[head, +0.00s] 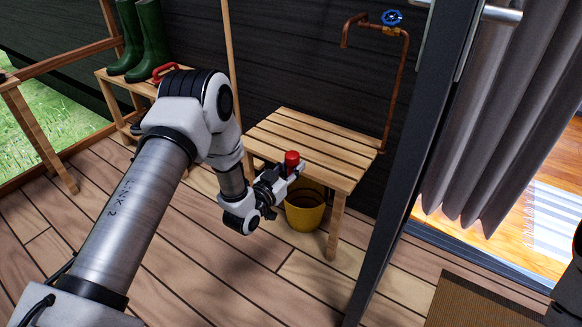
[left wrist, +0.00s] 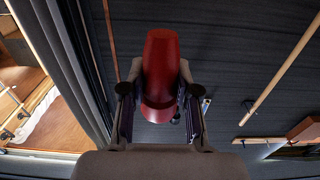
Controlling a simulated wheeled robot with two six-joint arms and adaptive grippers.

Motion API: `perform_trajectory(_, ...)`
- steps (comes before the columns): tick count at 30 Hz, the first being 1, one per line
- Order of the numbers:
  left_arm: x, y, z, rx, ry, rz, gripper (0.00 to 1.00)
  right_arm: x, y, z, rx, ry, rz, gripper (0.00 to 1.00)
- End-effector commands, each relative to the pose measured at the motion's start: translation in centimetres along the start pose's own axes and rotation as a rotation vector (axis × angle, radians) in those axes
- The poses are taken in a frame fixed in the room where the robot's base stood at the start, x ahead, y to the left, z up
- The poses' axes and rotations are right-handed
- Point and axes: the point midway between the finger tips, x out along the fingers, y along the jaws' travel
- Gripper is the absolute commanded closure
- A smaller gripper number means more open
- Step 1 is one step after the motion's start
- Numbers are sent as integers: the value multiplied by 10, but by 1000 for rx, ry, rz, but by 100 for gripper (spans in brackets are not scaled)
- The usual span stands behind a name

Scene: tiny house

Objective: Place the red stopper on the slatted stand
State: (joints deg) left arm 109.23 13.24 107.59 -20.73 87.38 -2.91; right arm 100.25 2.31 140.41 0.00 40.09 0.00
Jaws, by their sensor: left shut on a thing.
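The red stopper (head: 291,162) is held in my left gripper (head: 286,177), near the front left edge of the slatted stand. The slatted stand (head: 325,141) is a low wooden table with a bare top, against the dark wall. In the left wrist view the red stopper (left wrist: 162,68) sits between the two fingers of my left gripper (left wrist: 161,85), which are shut on it. The stopper looks upright in the head view. I cannot tell exactly how high it is above the stand's top. My right gripper is not in view.
A yellow bucket (head: 305,208) stands under the stand. A copper pipe with a blue valve (head: 392,17) rises behind it. A dark door frame (head: 398,160) is close on the right. Green boots (head: 150,40) stand on a wooden bench at the back left.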

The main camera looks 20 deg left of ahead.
Motion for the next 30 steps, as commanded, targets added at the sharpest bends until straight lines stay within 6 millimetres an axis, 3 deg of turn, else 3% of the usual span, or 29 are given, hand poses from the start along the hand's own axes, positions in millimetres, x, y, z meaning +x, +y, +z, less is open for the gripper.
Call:
perform_trajectory(8, 3, 7, 2, 1, -1, 13, 100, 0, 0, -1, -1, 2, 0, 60)
perform_trajectory(14, 1, 59, 18, 1, -6, 90, 100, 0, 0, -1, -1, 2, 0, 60)
perform_trajectory(18, -11, 96, 30, 2, -5, 86, 100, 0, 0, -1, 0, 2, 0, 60)
perform_trajectory(21, -23, 113, 34, 2, -5, 57, 100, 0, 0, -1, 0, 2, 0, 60)
perform_trajectory(26, -41, 121, 34, 3, -2, -23, 100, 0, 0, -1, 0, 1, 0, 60)
perform_trajectory(30, -53, 100, 20, 2, 3, -141, 100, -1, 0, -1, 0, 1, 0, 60)
